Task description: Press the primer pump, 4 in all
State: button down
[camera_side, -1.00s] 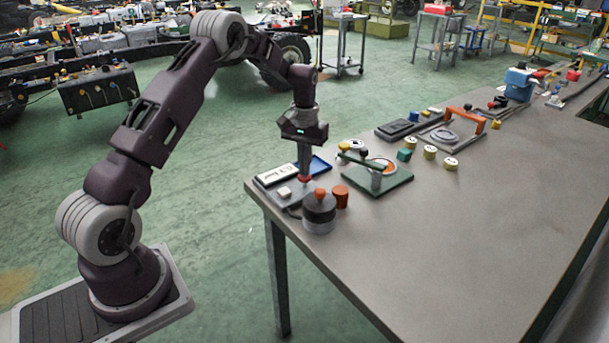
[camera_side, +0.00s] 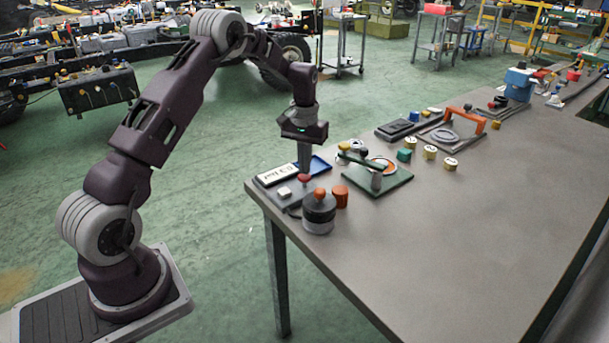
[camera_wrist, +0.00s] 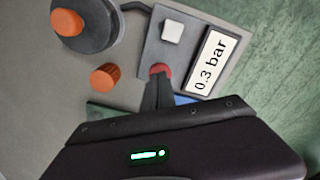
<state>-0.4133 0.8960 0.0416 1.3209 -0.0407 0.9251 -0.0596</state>
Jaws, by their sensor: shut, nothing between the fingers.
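A flat grey panel (camera_wrist: 153,47) at the near left end of the bench carries a red round button (camera_wrist: 160,70), a white square button (camera_wrist: 173,31) and a white display (camera_wrist: 212,62) reading "0.3 bar". The red button (camera_side: 304,178) also shows in the side view. My gripper (camera_side: 304,172) is shut and empty, pointing down with its fingertips right over the red button. In the wrist view the fingertips (camera_wrist: 158,82) partly cover the button; I cannot tell if they touch it. Beside the panel stands a dark round canister (camera_side: 319,210) with an orange cap.
An orange cylinder (camera_side: 340,196) stands close by the canister. A blue tray (camera_side: 318,165) lies behind the panel. A green plate with a handle (camera_side: 377,178) is to the right, with several small yellow and teal pieces beyond. The bench's right front (camera_side: 430,250) is clear.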

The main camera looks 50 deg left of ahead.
jog(key=shift+f, duration=1)
jog(key=shift+r, duration=1.45)
jog(key=shift+r, duration=2.5)
